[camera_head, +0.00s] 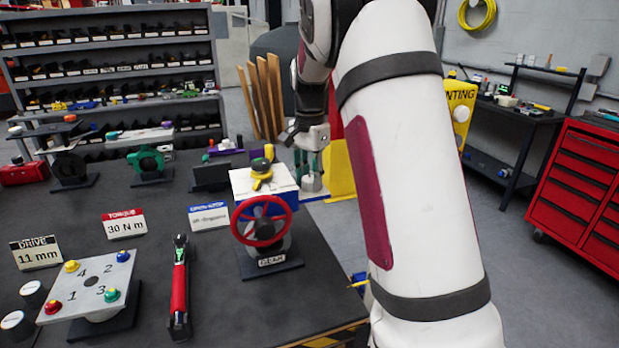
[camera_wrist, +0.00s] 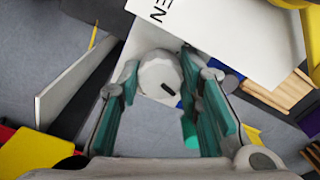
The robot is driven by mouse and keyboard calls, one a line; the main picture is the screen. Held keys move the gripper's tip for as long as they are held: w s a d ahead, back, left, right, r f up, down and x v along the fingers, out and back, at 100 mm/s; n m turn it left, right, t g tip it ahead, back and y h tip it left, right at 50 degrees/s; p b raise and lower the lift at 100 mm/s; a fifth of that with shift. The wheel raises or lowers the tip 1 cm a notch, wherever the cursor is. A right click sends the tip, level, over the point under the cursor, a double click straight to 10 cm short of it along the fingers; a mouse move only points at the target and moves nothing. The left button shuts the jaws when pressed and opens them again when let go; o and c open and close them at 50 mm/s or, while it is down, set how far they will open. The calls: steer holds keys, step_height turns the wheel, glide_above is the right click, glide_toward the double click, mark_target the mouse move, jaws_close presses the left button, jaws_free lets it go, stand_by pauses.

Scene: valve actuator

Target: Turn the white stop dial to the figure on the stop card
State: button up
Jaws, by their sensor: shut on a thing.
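The white stop dial (camera_wrist: 156,72) is a faceted knob with a black mark, seen in the wrist view between the teal-lined fingers of my gripper (camera_wrist: 160,82). My gripper is shut on it.
A torque card (camera_head: 124,225) reads 30 N m and a drive card (camera_head: 37,254) reads 11 mm. A numbered plate with coloured knobs (camera_head: 90,285) and a red torque wrench (camera_head: 180,290) are at the front left. A red tool cabinet (camera_head: 582,190) stands at the right.

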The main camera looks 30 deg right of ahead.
mark_target(309, 178)
steer(key=shift+n, duration=0.6)
steer(key=o, duration=0.9)
step_height(309, 178, up, 12)
steer(key=shift+r, duration=0.1)
